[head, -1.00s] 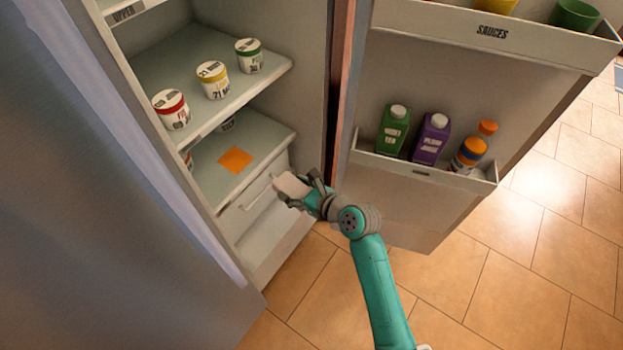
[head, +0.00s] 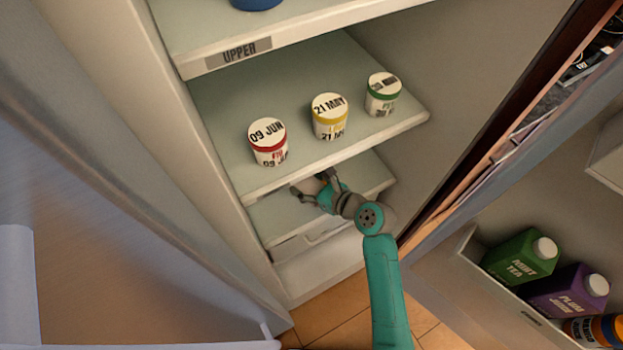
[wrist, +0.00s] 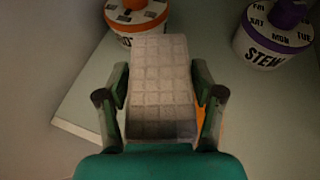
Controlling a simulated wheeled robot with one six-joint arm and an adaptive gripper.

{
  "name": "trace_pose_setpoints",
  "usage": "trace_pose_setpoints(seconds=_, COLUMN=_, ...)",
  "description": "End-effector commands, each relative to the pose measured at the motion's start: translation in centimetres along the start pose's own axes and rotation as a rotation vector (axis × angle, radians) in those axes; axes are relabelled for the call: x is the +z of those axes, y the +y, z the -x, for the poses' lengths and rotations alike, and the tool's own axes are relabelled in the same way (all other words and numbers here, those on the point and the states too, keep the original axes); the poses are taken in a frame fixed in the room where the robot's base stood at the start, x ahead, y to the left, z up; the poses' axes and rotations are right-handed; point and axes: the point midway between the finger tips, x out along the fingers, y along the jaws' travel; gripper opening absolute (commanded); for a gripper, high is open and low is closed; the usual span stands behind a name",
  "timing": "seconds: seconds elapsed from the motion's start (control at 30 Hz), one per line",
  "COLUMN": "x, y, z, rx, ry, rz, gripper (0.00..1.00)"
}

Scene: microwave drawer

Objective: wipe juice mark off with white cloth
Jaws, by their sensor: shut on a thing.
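My gripper (head: 318,190) reaches in over the lower fridge shelf (head: 275,220), under the shelf with the dated tubs. In the wrist view my gripper (wrist: 158,92) is shut on the white cloth (wrist: 158,75), a pale quilted pad between the two fingers. A sliver of the orange juice mark (wrist: 201,122) shows beside the right finger in the wrist view. The rest of the mark is hidden by the cloth and gripper. In the head view the mark is not visible. I cannot tell whether the cloth touches the shelf.
An orange-lidded tub (wrist: 137,16) stands just beyond the cloth, and a purple-lidded stew tub (wrist: 272,38) stands to the right. Tubs with red (head: 268,142), yellow (head: 330,117) and green (head: 382,95) bands stand on the shelf above. The open door holds a green carton (head: 520,256).

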Motion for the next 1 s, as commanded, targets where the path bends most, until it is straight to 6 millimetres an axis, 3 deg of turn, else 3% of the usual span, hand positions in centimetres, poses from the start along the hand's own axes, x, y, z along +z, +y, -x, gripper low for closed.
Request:
trace_pose_setpoints(seconds=0.5, x=-4.2, y=0.0, z=-1.7, rx=-0.001, ry=0.001, rz=-0.001, gripper=0.42)
trace_pose_setpoints(seconds=1.0, x=-4.8, y=0.0, z=-1.9, rx=-0.001, ry=0.001, rz=-0.001, gripper=0.42)
